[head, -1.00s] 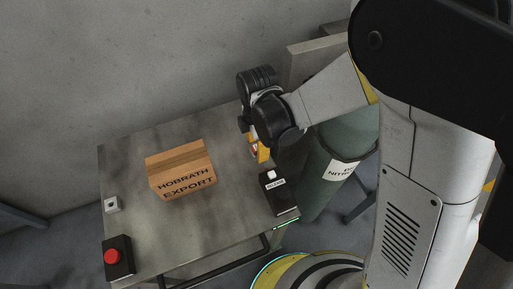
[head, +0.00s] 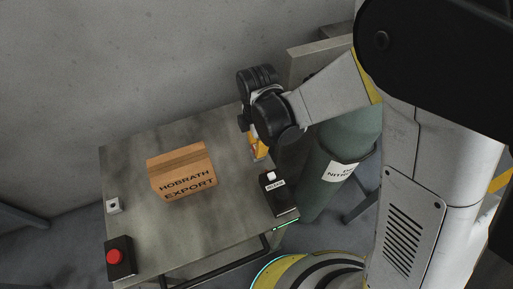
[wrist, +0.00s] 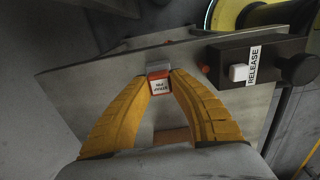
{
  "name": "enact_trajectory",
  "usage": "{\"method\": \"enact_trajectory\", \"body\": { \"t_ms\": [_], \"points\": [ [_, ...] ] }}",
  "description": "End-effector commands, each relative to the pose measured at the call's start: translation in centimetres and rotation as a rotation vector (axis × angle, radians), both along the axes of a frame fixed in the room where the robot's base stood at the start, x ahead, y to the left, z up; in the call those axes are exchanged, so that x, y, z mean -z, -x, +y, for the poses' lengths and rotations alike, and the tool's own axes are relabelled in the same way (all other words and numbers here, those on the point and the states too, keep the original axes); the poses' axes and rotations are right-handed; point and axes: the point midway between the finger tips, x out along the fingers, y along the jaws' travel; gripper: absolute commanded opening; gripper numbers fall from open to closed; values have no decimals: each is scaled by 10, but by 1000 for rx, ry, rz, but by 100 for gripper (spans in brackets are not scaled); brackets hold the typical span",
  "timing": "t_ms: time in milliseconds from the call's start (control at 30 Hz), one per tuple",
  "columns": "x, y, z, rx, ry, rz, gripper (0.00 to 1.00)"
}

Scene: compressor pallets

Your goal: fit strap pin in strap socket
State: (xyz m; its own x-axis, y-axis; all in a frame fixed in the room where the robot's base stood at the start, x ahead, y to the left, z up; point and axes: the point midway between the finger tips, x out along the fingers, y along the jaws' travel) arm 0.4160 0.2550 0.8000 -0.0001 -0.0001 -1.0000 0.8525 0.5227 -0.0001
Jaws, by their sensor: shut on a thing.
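My gripper (head: 258,154) is over the right part of the grey table, with its yellow fingers pointing down. In the wrist view my gripper (wrist: 159,84) is shut on the strap pin (wrist: 160,87), a small block with an orange top and a white label. A grey part shows just beyond the pin; I cannot tell whether it belongs to it. A small pale block with a dark spot (head: 113,205) sits at the table's left edge; I cannot tell whether it is the strap socket. The pin is mostly hidden in the head view.
A cardboard box (head: 182,172) marked HOBRATH EXPORT stands mid-table. A dark RELEASE box (head: 280,199) with a white button is at the right edge, close to my gripper. A red button box (head: 117,258) is at the front left. A green cylinder (head: 331,178) stands right of the table.

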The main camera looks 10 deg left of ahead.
Motion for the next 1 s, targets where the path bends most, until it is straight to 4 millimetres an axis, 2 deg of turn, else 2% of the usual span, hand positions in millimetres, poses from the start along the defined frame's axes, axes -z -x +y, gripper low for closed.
{"method": "enact_trajectory", "body": {
  "t_ms": [1000],
  "points": [
    [-42,0,0,0,0,0,0]
  ]
}}
